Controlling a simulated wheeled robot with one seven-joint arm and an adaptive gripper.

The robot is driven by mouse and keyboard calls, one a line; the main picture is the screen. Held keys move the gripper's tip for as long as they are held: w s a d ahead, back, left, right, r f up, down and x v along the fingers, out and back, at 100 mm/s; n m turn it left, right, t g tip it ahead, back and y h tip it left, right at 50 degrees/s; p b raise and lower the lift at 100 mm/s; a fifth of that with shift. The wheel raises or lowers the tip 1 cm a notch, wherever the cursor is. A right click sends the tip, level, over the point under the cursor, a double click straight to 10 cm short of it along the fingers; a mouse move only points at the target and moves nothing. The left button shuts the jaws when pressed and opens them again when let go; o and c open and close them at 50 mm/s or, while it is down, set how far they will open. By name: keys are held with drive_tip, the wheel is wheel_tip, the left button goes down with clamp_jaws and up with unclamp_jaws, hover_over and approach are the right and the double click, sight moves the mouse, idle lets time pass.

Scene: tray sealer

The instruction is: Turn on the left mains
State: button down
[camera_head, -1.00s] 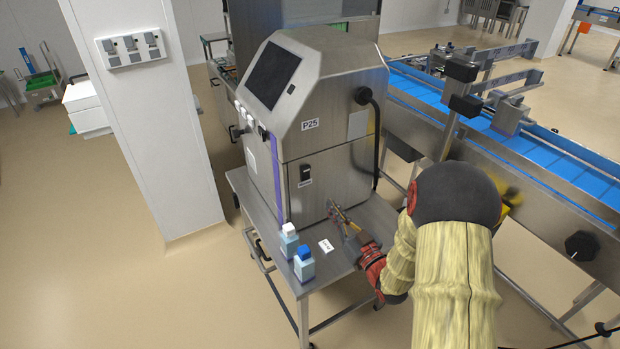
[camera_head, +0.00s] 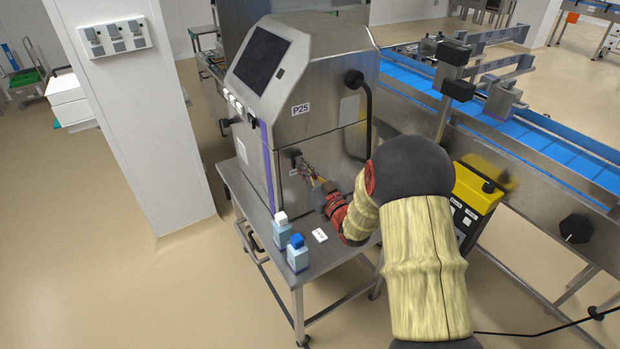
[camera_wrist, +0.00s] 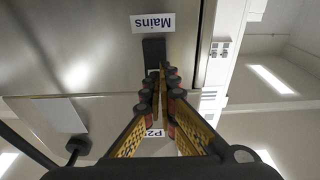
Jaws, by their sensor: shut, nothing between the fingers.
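A black mains switch (camera_head: 292,153) sits on the front of the steel machine (camera_head: 322,125) marked P25. In the wrist view the switch (camera_wrist: 153,50) lies just beyond my fingertips, beside a white "Mains" label (camera_wrist: 152,22) that reads upside down. My gripper (camera_head: 303,167) is shut and empty, with its fingers pointing at the switch. In the wrist view my gripper (camera_wrist: 159,75) overlaps the switch's lower end, where a pale part shows. I cannot tell whether the fingertips touch it. The switch's position is also unclear, as the fingers partly hide it.
A pillar (camera_head: 150,130) stands at the left.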

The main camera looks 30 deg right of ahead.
drive_tip(key=shift+w, duration=0.4)
